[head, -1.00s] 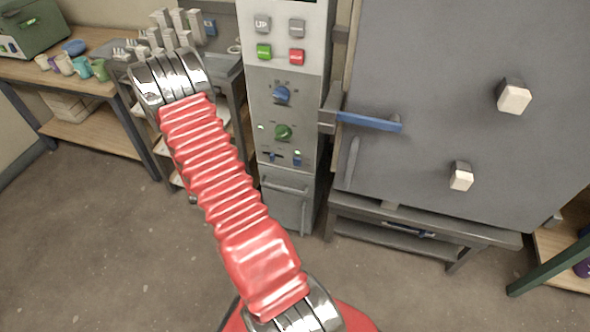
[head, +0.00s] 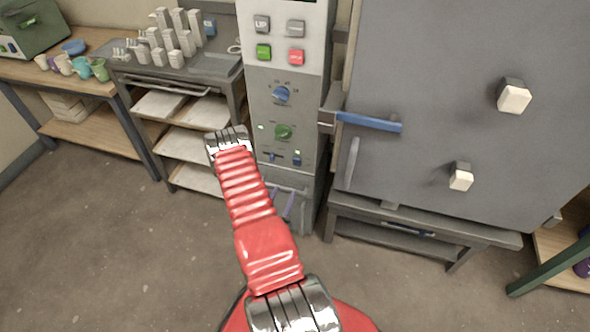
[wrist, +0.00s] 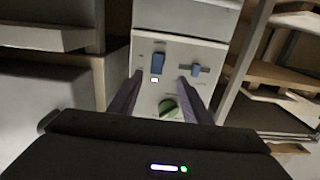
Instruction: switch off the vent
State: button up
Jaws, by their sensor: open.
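A grey control column (head: 283,115) stands beside the kiln. Its lower panel has a blue rocker switch (head: 297,159), a slider (head: 272,156) with a dark blue knob, and a green knob (head: 283,132). In the wrist view, the panel appears upside down, with the rocker switch (wrist: 157,63), a small lit white lamp beside it, the slider (wrist: 196,70) and the green knob (wrist: 168,107). The labels are too small to read, so I cannot tell which control is the vent. My gripper (wrist: 160,78) is open and empty, its fingers pointing towards the panel.
The large grey kiln door (head: 430,110) with a blue handle (head: 369,122) is right of the column. A blue knob (head: 281,95) and several push buttons sit higher on the column. A shelf cart (head: 180,85) stands left. The floor in front is clear.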

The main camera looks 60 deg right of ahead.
aim_at(297, 165)
jog(key=shift+s+a+f, duration=0.1)
jog(key=shift+s, duration=0.15)
jog(key=d, duration=0.4)
jog(key=w+d, duration=0.1)
jog(key=d, duration=0.4)
jog(key=w+d, duration=0.1)
jog(key=d, duration=0.3)
jog(key=shift+w+d, duration=0.1)
jog(key=shift+d, duration=0.25)
jog(key=shift+c, duration=0.2)
jog(key=c, duration=1)
